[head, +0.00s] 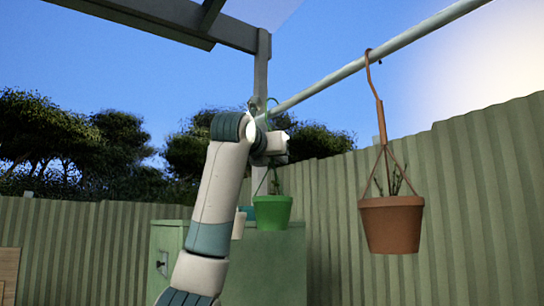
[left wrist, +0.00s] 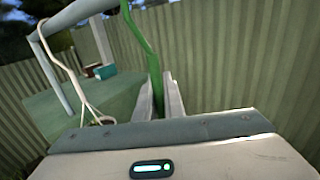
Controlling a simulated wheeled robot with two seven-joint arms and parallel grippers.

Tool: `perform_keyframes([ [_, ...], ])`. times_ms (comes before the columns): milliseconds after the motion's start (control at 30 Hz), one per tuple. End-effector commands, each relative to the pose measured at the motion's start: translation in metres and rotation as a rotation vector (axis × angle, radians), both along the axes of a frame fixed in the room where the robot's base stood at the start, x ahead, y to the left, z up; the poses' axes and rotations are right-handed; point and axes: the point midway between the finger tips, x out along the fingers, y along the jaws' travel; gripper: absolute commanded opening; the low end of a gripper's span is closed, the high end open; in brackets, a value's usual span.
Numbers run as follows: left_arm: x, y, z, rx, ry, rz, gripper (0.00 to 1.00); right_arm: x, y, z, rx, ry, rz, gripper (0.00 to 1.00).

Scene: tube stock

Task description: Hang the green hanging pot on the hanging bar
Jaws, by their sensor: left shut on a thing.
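The green hanging pot (head: 272,212) hangs upright below my left gripper (head: 278,146) in the head view. In the left wrist view, my left gripper (left wrist: 160,98) is shut on the pot's green hanger (left wrist: 152,62). The hanger's curved top (head: 271,101) is close to the far part of the pale hanging bar (head: 425,29). I cannot tell whether the hook is over the bar or only beside it. The bar also shows at the top left of the left wrist view (left wrist: 75,16). My right gripper is not in view.
A terracotta pot (head: 392,226) hangs from the bar at the right by a brown hanger (head: 378,105). A green cabinet (head: 170,250) stands behind the green pot. A wooden post (head: 260,75) and corrugated fence (head: 465,190) are behind. Open air separates the two pots.

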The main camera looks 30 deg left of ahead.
Motion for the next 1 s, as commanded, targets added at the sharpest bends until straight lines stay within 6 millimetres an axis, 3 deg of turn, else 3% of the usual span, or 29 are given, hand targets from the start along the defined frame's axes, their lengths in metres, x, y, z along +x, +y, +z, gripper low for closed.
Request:
perform_keyframes([
  [300, 0.0, 0.0, -0.019, 0.0, -0.002, 0.0, 0.0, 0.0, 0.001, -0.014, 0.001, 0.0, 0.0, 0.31],
  [833, -0.001, 0.0, -0.023, -0.001, -0.002, 0.0, 0.0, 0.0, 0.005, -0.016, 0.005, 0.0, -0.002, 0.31],
  [933, 0.0, 0.0, -0.023, -0.001, -0.002, 0.0, 0.28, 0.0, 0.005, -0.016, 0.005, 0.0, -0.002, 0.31],
  [1000, 0.0, 0.0, -0.023, -0.001, -0.001, 0.0, 0.31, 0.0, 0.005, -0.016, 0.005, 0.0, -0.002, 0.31],
])
